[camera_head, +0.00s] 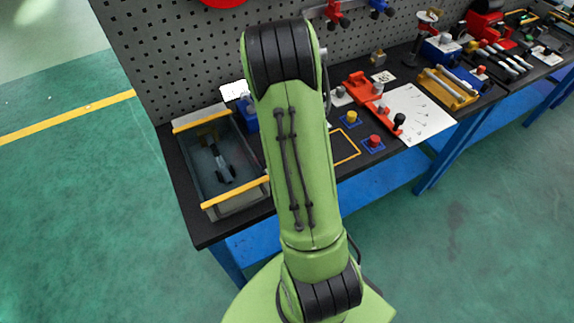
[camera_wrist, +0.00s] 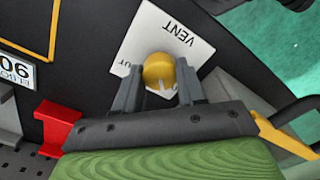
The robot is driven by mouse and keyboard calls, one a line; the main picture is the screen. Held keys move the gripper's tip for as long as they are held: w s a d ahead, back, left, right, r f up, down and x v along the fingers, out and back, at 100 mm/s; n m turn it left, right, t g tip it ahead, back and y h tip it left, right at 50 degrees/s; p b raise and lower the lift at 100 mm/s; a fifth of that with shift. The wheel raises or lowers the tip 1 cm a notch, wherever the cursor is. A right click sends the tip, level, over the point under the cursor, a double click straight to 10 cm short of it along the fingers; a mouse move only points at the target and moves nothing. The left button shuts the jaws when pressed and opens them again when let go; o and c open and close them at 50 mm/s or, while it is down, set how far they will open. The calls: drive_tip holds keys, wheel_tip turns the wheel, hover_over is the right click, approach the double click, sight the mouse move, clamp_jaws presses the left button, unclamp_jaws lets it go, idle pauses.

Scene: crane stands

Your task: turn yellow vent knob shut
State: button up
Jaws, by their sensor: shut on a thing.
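The yellow vent knob (camera_wrist: 158,70) is round and sits on a white plate (camera_wrist: 190,30) that reads VENT, upside down in the wrist view. Part of another label shows at the plate's left edge, mostly covered. My gripper (camera_wrist: 160,75) has one finger on each side of the knob and is shut on it. A pale mark shows on the knob's near side; its exact direction is hard to tell. In the head view my green arm hides the knob, its plate and my gripper.
A grey bin with yellow edge strips (camera_head: 235,211) stands left of my arm; its strip shows near my right finger in the wrist view (camera_wrist: 285,135). A red block (camera_wrist: 58,128) lies to the left there. A yellow outline (camera_head: 346,147) and a red knob (camera_head: 374,141) lie right of my arm.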

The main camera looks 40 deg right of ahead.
drive_tip(key=m+b, duration=0.1)
drive_tip(key=m, duration=0.3)
drive_tip(key=m+b, duration=0.1)
drive_tip(key=m, duration=0.3)
drive_tip(key=shift+m, duration=0.4)
drive_tip(key=m, duration=0.4)
drive_tip(key=shift+m, duration=0.3)
drive_tip(key=shift+m+b, duration=0.45)
drive_tip(key=shift+m, duration=1.45)
drive_tip(key=o, duration=1.1)
drive_tip(key=shift+c, duration=0.2)
wheel_tip(320, 180, up, 16)
drive_tip(key=p, duration=0.3)
drive_tip(key=shift+p, duration=0.4)
